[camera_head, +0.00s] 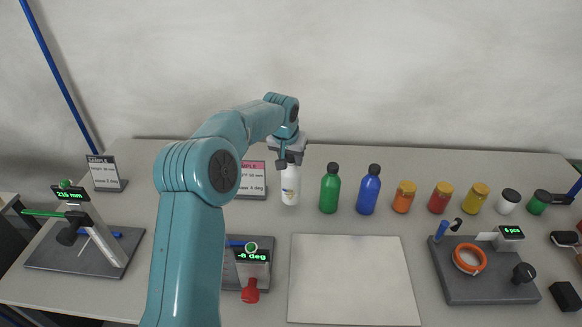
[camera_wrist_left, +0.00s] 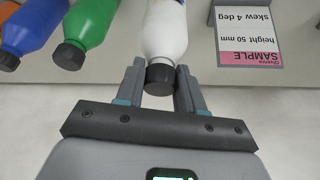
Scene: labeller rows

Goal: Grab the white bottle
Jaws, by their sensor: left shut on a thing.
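The white bottle (camera_head: 290,187) stands upright on the table at the left end of a row of bottles and jars. My left gripper (camera_head: 289,163) reaches down over it from above and is shut on its top. In the left wrist view the white bottle (camera_wrist_left: 166,32) has a black cap, and the fingers of my left gripper (camera_wrist_left: 160,88) lie on both sides of that cap. In the head view the cap is hidden by the gripper. My right gripper is not in view.
A green bottle (camera_head: 330,190) and a blue bottle (camera_head: 368,191) stand just right of the white one, with several jars beyond. A sample sign (camera_head: 252,180) stands close on the left. A pale board (camera_head: 352,280) lies in front, bare.

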